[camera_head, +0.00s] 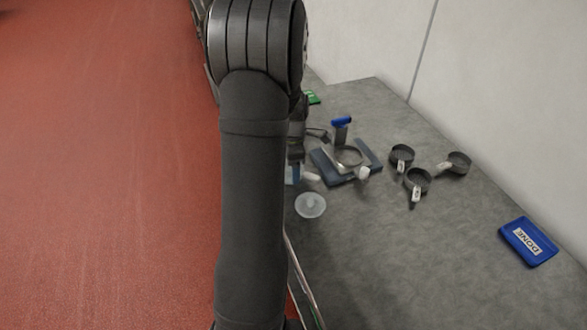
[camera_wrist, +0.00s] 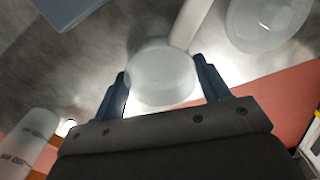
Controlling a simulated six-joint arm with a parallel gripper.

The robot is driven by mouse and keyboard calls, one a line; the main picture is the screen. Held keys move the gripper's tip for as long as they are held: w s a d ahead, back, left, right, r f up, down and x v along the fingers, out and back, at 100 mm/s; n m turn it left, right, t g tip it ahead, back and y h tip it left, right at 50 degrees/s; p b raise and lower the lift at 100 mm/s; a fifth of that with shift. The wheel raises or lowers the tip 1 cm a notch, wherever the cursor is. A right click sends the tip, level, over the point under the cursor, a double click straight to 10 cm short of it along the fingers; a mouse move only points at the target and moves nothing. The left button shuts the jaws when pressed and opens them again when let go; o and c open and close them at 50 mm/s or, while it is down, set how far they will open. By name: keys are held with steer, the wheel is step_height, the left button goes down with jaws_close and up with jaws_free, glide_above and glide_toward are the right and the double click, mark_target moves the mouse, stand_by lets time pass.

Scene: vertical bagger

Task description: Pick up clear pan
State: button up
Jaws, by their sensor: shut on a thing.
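The clear pan (camera_wrist: 162,75) is a frosted, see-through round cup. In the wrist view it sits between the two blue fingers of my gripper (camera_wrist: 165,88), which is shut on it. A pale bar like a handle (camera_wrist: 192,20) runs from its upper edge to the top of the picture. In the head view my gripper (camera_head: 297,174) is low over the grey table, largely hidden behind my arm. Only a small pale part of the pan (camera_head: 307,177) shows beside it there. I cannot tell whether the pan touches the table.
A frosted round dish (camera_head: 310,205) lies close by. A blue-grey stand (camera_head: 330,174) with a ring is just right. Several dark ring-shaped parts (camera_head: 402,154) and a blue DONE tray (camera_head: 528,242) lie farther right. A printed pale cylinder (camera_wrist: 28,140) is lower left in the wrist view.

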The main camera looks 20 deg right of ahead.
step_height(320, 180, up, 4)
steer(key=shift+s+d+r, duration=0.1)
steer(key=s+d+r, duration=0.6)
steer(key=s, duration=0.3)
steer(key=w+d+r, duration=0.1)
steer(key=w+d, duration=0.7)
steer(key=d, duration=0.4)
steer(key=shift+n, duration=0.3)
steer(key=shift+s+f, duration=0.1)
steer(key=shift+f, duration=3.1)
steer(key=shift+f, duration=0.3)
steer(key=shift+f, duration=0.7)
